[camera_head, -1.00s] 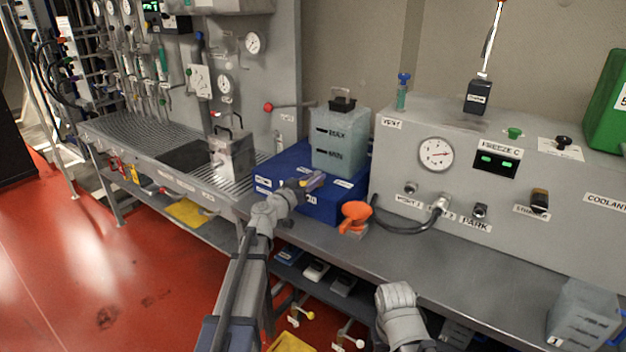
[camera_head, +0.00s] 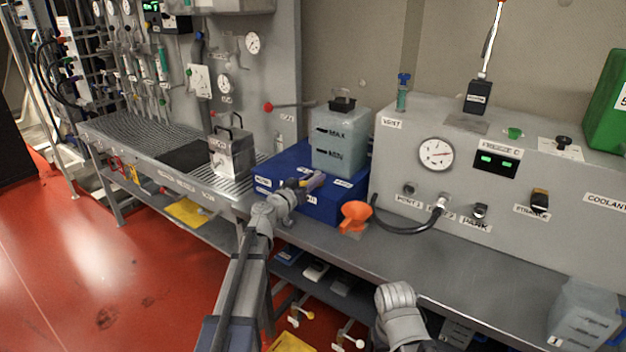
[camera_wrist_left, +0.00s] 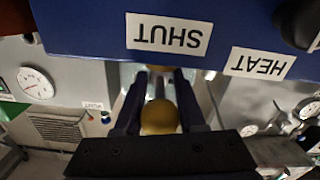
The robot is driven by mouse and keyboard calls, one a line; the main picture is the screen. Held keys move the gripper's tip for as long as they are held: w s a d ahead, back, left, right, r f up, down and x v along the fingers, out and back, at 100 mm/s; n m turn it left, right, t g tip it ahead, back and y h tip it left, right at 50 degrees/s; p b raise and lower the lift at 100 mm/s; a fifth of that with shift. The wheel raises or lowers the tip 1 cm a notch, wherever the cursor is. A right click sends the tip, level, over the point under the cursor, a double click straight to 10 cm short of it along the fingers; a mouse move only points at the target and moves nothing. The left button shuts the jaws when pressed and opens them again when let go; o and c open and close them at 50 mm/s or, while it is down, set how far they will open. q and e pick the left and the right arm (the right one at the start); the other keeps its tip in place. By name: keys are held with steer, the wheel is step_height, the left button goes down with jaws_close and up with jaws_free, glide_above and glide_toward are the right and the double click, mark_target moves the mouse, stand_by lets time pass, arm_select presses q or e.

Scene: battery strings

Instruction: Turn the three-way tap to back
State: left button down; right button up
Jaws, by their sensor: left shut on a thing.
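My left gripper (camera_head: 314,182) reaches the front of the blue box (camera_head: 335,207) on the bench. In the left wrist view the gripper (camera_wrist_left: 157,95) is shut on a yellow rounded handle (camera_wrist_left: 160,117), which I take to be the three-way tap's lever. The blue box (camera_wrist_left: 95,25) fills the top of that view, with upside-down labels SHUT (camera_wrist_left: 168,35) and HEAT (camera_wrist_left: 258,63). The tap's body is mostly hidden by the fingers and box. No label reading BACK is legible. My right arm shows at the bottom of the head view, but its fingers do not.
A translucent tank (camera_head: 340,140) stands on the blue box. An orange funnel (camera_head: 355,212) sits close to its right, beside a black hose (camera_head: 408,230). A metal box with a handle (camera_head: 232,155) stands to the left. The bench front (camera_head: 440,265) is clear.

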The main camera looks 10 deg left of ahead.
stand_by(0.4)
arm_select(q)
steer(key=n+y, duration=0.1)
steer(key=y, duration=0.1)
steer(key=d+n+t+y, duration=0.1)
steer(key=n+y, duration=0.1)
steer(key=y, duration=0.1)
steer(key=shift+s, duration=0.15)
steer(key=shift+w+d+n+g+y, duration=0.15)
steer(key=shift+n+g+y, duration=0.1)
steer(key=shift+n+y, duration=0.9)
steer(key=shift+d+n+g+y, duration=0.2)
steer(key=shift+n+y, duration=0.45)
steer(key=shift+y, duration=0.85)
steer(key=shift+w+d+n+g+y, duration=0.1)
steer(key=shift+n+g+y, duration=0.15)
steer(key=shift+n+y, duration=0.9)
steer(key=shift+y, duration=0.5)
steer(key=c, duration=0.5)
jaws_free()
steer(key=shift+s, duration=0.2)
